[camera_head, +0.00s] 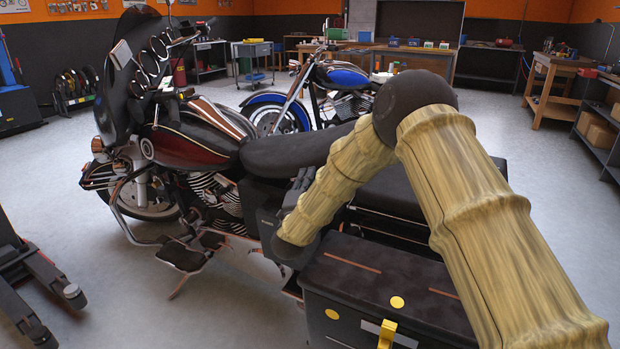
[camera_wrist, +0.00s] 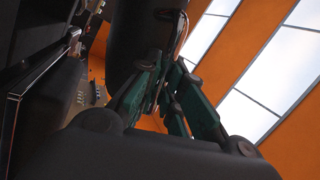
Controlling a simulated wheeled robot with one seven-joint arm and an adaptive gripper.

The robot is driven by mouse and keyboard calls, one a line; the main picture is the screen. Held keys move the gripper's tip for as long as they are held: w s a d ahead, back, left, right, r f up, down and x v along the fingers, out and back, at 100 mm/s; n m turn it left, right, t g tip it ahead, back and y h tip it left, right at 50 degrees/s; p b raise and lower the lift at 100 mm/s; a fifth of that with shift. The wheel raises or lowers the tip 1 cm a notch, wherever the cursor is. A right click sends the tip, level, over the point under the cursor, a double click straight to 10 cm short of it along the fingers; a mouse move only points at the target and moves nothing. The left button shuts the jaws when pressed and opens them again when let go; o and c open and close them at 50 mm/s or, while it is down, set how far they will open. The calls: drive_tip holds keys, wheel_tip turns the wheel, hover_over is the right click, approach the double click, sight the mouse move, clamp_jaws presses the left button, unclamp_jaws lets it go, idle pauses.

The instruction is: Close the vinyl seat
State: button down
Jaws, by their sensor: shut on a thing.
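The vinyl seat (camera_head: 290,152) is a long black pad behind the dark red tank of the nearer motorcycle. Its rear part runs behind my arm in the head view, and I cannot tell how far it is raised. In the wrist view the green fingers of my gripper (camera_wrist: 165,68) come together at a dark, rounded black part (camera_wrist: 146,35), which seems to be the seat. My gripper is shut on it. In the head view my gripper is mostly hidden by my arm beside the seat, so the contact itself does not show.
A black side case (camera_head: 375,268) with a yellow latch stands low at the front right. The red-tank motorcycle (camera_head: 190,140) fills the middle left. A blue motorcycle (camera_head: 340,78) stands behind it. Workbenches (camera_head: 415,58) line the back wall.

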drive_tip(key=c, duration=1.5)
unclamp_jaws()
drive_tip(key=shift+w, duration=0.1)
drive_tip(key=v, duration=1.2)
drive_tip(key=shift+f, duration=0.1)
